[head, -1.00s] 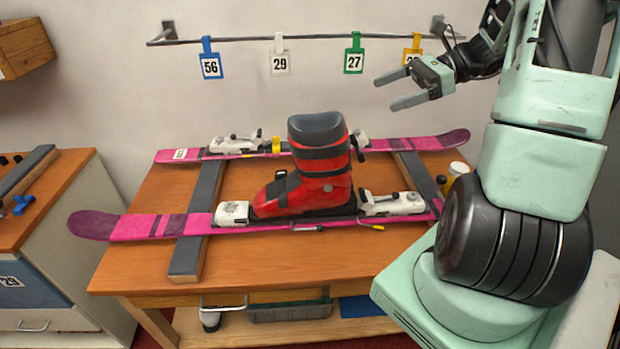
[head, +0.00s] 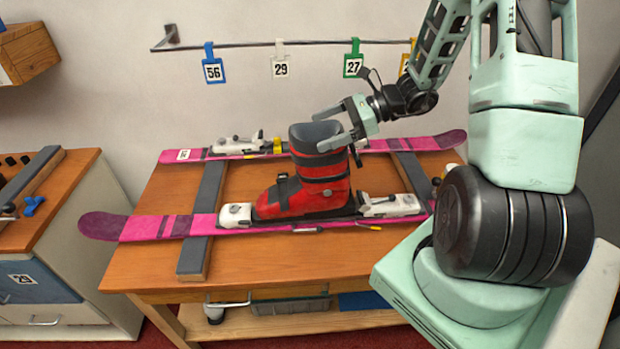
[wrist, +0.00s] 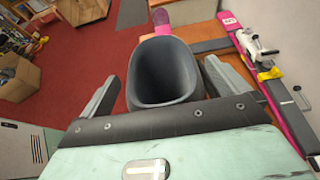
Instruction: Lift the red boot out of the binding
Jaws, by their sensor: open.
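The red boot (head: 325,183) with a dark grey cuff stands upright on the front pink ski (head: 160,227), between a white toe piece (head: 236,214) and a white heel piece (head: 391,205) of the binding. My gripper (head: 317,132) is open at the top of the boot, coming from the right. In the wrist view the boot's hollow cuff (wrist: 166,75) lies between the two spread fingers (wrist: 160,88). A gap shows on the left side; the right finger is close to the cuff. I cannot tell whether either finger touches it.
A second pink ski (head: 440,142) with its binding lies behind, both across dark bars (head: 203,220) on the wooden bench (head: 270,262). Numbered tags (head: 280,68) hang from a wall rail. The bench front is clear.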

